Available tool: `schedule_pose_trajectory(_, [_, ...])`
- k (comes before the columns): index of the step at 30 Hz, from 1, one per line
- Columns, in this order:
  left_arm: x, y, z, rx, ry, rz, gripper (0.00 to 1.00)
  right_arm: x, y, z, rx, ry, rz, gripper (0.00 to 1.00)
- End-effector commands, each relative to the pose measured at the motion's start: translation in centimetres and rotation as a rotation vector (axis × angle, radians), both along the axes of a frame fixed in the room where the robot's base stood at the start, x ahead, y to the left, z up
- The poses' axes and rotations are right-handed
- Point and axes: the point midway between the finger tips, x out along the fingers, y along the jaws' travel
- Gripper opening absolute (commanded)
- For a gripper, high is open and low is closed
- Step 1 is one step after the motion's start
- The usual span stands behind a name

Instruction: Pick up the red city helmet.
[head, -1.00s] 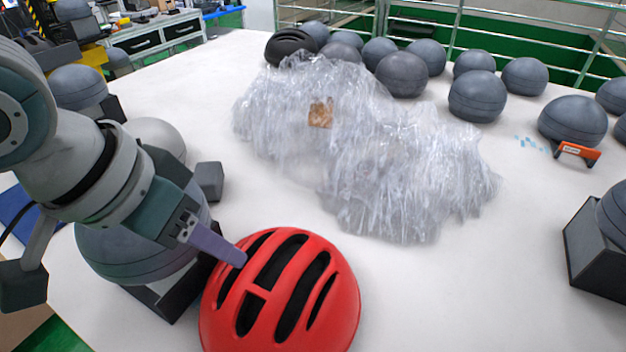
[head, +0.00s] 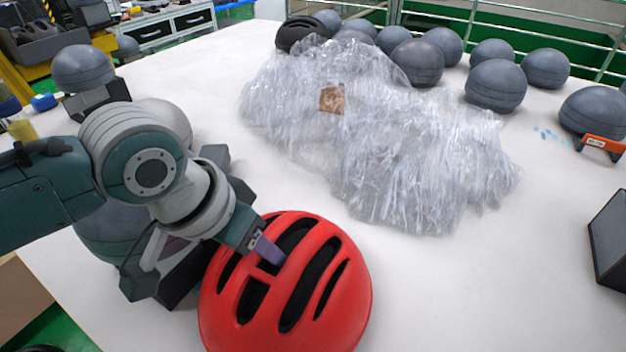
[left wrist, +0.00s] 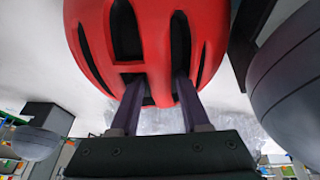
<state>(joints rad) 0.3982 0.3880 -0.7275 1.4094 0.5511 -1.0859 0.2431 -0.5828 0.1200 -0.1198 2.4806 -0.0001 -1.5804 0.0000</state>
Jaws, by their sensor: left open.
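The red city helmet (head: 335,235) sits at the front of the white table, its vented shell facing up. In the left wrist view the helmet (left wrist: 90,25) fills the upper middle. My left gripper (head: 268,252) is at the helmet's upper left side. In the left wrist view my left gripper (left wrist: 157,92) is open, with its two fingers apart. The fingertips overlap the dark vents, with a red rib showing between them. I cannot tell how deep they reach. My right gripper is not in view.
A heap of crumpled clear plastic (head: 400,150) lies behind the helmet. Several grey dome-shaped heads (head: 495,85) stand along the back. A black helmet (head: 298,32) sits at the far edge. An orange-handled tool (head: 602,146) lies at right.

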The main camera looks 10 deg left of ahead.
Motion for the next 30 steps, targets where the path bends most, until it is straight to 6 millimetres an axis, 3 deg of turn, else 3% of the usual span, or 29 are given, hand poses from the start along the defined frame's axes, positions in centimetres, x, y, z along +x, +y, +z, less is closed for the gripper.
schedule_pose_trajectory(5, [0.01,0.0,0.06,0.0,0.0,0.0,0.46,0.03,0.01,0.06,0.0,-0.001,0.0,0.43])
schedule_pose_trajectory(17, [-0.02,0.02,0.05,0.0,0.001,0.0,0.01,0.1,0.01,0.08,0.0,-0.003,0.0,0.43])
schedule_pose_trajectory(30, [-0.03,0.03,0.06,0.0,0.001,0.0,0.0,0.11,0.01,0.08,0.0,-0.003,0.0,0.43])
